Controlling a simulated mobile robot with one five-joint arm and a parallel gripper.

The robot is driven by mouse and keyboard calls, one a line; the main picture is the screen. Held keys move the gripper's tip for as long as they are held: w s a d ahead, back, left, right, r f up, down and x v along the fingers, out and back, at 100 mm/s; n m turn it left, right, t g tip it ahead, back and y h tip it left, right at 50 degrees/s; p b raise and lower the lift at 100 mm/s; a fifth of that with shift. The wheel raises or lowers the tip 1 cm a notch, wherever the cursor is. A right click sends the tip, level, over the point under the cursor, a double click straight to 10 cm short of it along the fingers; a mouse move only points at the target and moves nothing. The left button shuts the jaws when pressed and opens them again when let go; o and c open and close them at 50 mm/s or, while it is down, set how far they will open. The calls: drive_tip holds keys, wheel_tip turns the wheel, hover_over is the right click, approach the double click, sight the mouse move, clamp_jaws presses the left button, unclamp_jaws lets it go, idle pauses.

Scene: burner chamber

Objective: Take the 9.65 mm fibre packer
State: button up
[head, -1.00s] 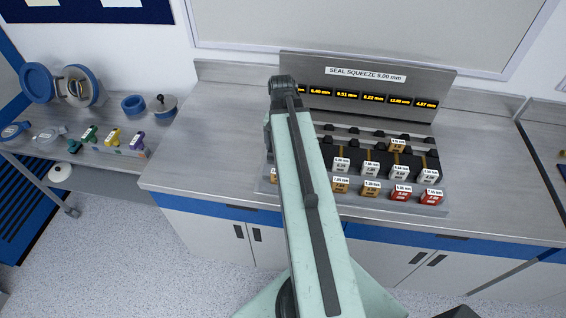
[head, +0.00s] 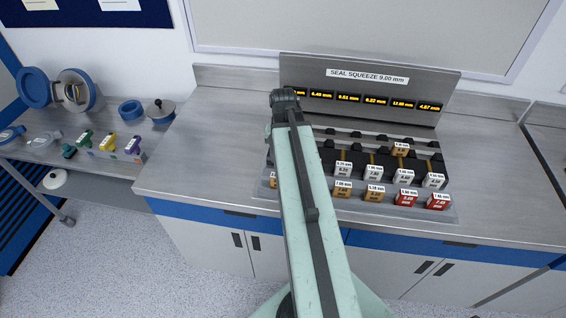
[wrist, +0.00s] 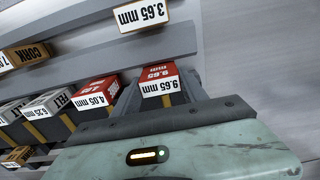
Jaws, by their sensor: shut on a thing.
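The 9.65 mm packer (wrist: 160,86) is a red block with a white label, seen in the wrist view. My gripper (wrist: 157,76) is shut on it, with one grey finger on each side. In the head view my own arm covers the gripper and this packer. I cannot tell from these views whether the block is clear of the surface below it.
A red 4.05 mm block (wrist: 97,91) and a felt 6.25 mm block (wrist: 50,103) stand left of the gripper. A 3.65 mm block (wrist: 140,14) lies beyond. The rack (head: 448,212) holds several blocks before a display panel (head: 370,80). The bench at left (head: 200,150) is clear.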

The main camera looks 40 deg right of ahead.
wheel_tip(320, 180, up, 10)
drive_tip(key=p, duration=1)
